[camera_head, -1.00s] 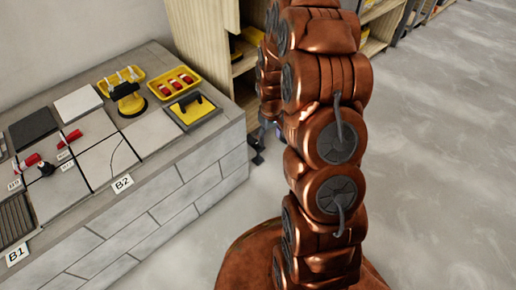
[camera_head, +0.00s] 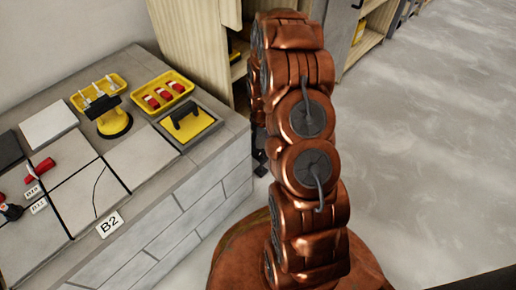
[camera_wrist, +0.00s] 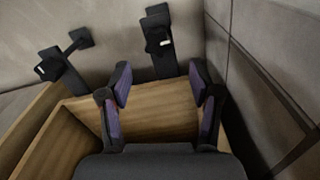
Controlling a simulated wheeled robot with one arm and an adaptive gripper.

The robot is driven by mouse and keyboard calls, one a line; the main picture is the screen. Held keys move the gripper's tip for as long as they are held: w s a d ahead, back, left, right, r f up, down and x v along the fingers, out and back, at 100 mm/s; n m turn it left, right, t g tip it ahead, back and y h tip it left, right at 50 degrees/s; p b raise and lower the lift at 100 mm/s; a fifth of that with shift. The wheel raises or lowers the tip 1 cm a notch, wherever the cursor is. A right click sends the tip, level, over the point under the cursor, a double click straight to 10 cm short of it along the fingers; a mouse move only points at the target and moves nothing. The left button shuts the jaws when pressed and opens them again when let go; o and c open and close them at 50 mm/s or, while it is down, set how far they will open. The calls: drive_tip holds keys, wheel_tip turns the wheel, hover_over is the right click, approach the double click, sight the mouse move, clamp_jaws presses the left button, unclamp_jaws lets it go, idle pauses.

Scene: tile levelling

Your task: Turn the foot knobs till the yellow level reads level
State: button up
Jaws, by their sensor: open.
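I cannot make out a yellow level or any foot knobs for certain in either view. On the tiled bench (camera_head: 190,225), a yellow pad with a black handle (camera_head: 187,124) lies on a dark square near the right end. A yellow round-based tool (camera_head: 113,122) stands to its left. My gripper (camera_wrist: 160,78) is open and empty in the wrist view, with its fingers spread over a wooden surface (camera_wrist: 155,118). It is hidden in the head view, where my copper arm fills the middle, to the right of the bench.
Yellow trays hold red pieces (camera_head: 160,92) and pale pieces (camera_head: 97,92). Dark brackets (camera_wrist: 160,42) stand beyond my fingers. Grey floor (camera_head: 440,150) at right is clear.

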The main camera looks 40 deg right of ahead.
sight(262, 152)
drive_tip(key=f+b, duration=0.1)
drive_tip(key=f, duration=0.2)
drive_tip(key=f+b, duration=0.2)
drive_tip(key=f, duration=0.2)
drive_tip(key=shift+s+d+f, duration=0.1)
drive_tip(key=shift+d+f, duration=0.05)
drive_tip(key=shift+d, duration=0.05)
drive_tip(key=c, duration=1.1)
drive_tip(key=shift+p, duration=0.3)
drive_tip(key=shift+c, duration=0.2)
